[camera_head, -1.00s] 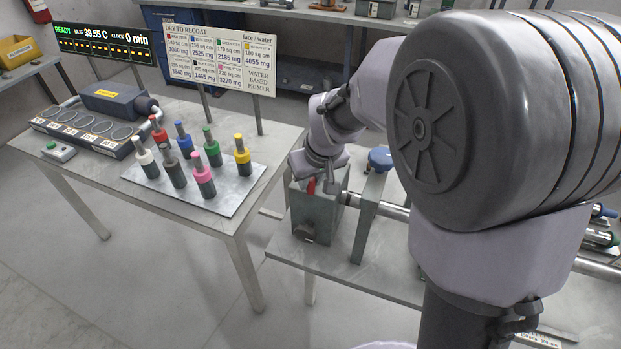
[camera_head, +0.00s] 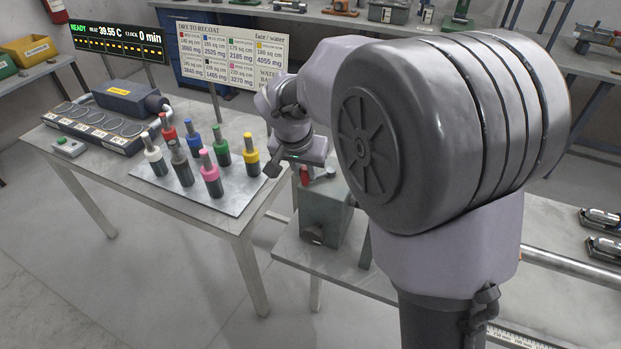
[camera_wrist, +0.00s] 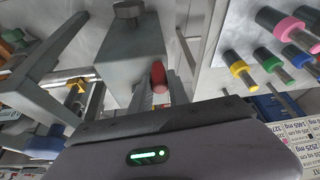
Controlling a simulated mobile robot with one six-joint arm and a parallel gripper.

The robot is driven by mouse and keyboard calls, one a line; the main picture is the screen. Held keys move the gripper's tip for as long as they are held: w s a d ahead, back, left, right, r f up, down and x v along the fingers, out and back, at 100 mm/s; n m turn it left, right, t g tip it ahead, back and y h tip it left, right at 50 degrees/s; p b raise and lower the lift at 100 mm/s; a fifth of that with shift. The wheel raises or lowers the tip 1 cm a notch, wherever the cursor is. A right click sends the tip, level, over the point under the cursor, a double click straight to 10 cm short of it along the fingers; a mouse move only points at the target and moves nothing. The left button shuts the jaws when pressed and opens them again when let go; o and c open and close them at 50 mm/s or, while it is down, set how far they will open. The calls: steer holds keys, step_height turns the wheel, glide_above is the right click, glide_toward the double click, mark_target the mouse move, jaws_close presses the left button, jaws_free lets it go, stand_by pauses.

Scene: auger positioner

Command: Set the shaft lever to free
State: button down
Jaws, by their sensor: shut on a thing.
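The red shaft lever (camera_head: 304,177) sticks up at the top of a grey-green box (camera_head: 326,217) on the bench. In the wrist view the red lever grip (camera_wrist: 158,74) shows beside the box (camera_wrist: 133,50), between my finger ends. My gripper (camera_head: 302,172) is down at the lever and shut on it. My wrist hides part of the fingers in the head view. The lever's position markings cannot be read.
A table at left holds a tray (camera_head: 163,187) of several coloured bottles, close to my wrist. A recoat sign (camera_head: 230,55) stands behind. In the wrist view, a blue knob (camera_wrist: 48,140) and shaft (camera_wrist: 60,82) lie left of the box. My arm covers much of the bench.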

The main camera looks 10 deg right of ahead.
steer(key=w+m, duration=0.1)
steer(key=m+h, duration=0.1)
steer(key=m, duration=0.1)
steer(key=shift+w+a+g, duration=0.15)
steer(key=shift+w+g, duration=0.15)
steer(key=shift+w, duration=0.1)
steer(key=shift+w+d+m+g+h+p, duration=0.25)
steer(key=shift+w+m+g+p, duration=0.2)
steer(key=shift+w+m+p, duration=0.6)
steer(key=shift+w+d+m+g+h+p, duration=0.2)
steer(key=shift+w+m+g+p, duration=0.3)
steer(key=shift+m, duration=1)
steer(key=shift+w+d+m+g+h+p, duration=0.3)
steer(key=shift+w+m+p, duration=0.5)
steer(key=shift+m, duration=0.45)
steer(key=shift+s, duration=0.15)
steer(key=c, duration=1.3)
jaws_free()
steer(key=shift+o, duration=0.2)
